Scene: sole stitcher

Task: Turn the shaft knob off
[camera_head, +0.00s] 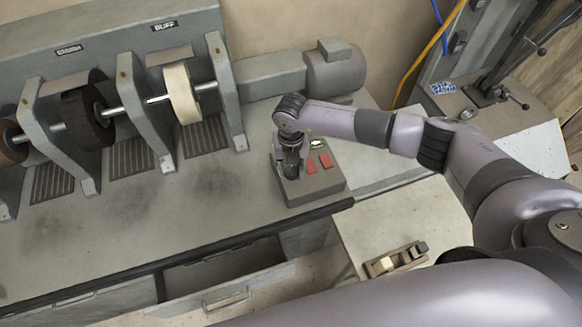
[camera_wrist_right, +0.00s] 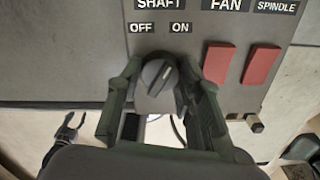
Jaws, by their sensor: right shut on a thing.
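The shaft knob (camera_wrist_right: 157,76) is a dark round knob on the grey control box (camera_head: 316,187), below the SHAFT label (camera_wrist_right: 160,4). Its raised grip slants up and right, towards the ON label (camera_wrist_right: 180,27) rather than the OFF label (camera_wrist_right: 141,28). My right gripper (camera_head: 290,168) points down over the box's left part and hides the knob in the head view. In the right wrist view its fingers (camera_wrist_right: 159,84) stand on both sides of the knob, shut on it. My left gripper (camera_wrist_right: 69,127) shows small at the lower left there, its fingers apart and empty.
Two red switches (camera_wrist_right: 218,63) (camera_wrist_right: 261,65) sit right of the knob, under FAN and SPINDLE labels. The buffing wheel (camera_head: 181,94) and a dark wheel (camera_head: 88,109) stand left on the bench. A drawer (camera_head: 225,297) hangs open below. The bench between is clear.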

